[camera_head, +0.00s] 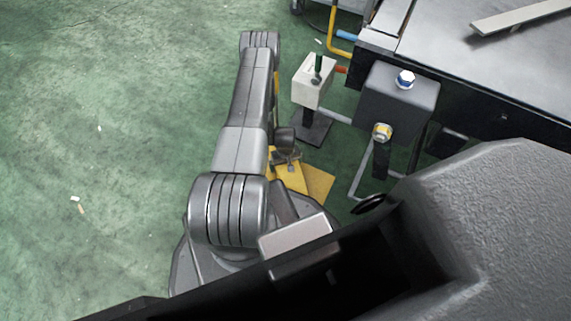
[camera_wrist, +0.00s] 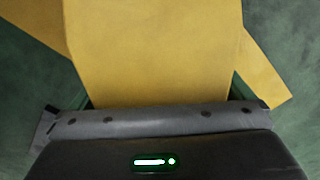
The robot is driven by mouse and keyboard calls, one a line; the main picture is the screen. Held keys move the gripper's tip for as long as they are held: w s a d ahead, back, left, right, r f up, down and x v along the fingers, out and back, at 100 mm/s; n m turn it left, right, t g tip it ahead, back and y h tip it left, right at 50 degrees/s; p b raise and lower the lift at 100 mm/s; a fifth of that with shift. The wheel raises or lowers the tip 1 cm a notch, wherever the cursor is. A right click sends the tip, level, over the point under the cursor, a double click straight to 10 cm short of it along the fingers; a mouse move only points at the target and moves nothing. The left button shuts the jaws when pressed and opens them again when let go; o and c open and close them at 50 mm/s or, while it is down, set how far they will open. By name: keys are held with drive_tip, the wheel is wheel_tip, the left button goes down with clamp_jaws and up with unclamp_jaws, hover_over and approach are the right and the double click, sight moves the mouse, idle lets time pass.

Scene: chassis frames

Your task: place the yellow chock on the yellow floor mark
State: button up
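The yellow chock (camera_wrist: 155,50) fills the middle of the wrist view, right against the front edge of my gripper (camera_wrist: 155,118). In the head view the chock (camera_head: 288,177) shows partly, below my gripper (camera_head: 286,156) and beside my arm. The yellow floor mark (camera_head: 319,184) shows as a flat patch to the right of the chock. In the wrist view the mark (camera_wrist: 264,75) shows on both sides of the chock, which overlaps it. I cannot tell whether the chock touches the mark. The jaws' grip on the chock is hidden.
A pale box with a green handle (camera_head: 313,82) stands on a dark base plate (camera_head: 310,128) just beyond the mark. A dark grey box with pipes (camera_head: 398,98) stands to the right. The green floor (camera_head: 110,130) on the left is clear except for small scraps.

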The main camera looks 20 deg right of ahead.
wheel_tip(320, 180, up, 12)
drive_tip(key=p, duration=0.4)
drive_tip(key=shift+r, duration=0.2)
wheel_tip(320, 180, down, 13)
drive_tip(key=b, duration=0.4)
drive_tip(key=shift+b, duration=0.3)
drive_tip(key=shift+w+r+p, duration=0.15)
drive_tip(key=shift+r+p, duration=0.55)
drive_tip(key=shift+r, duration=0.85)
drive_tip(key=shift+f, duration=0.1)
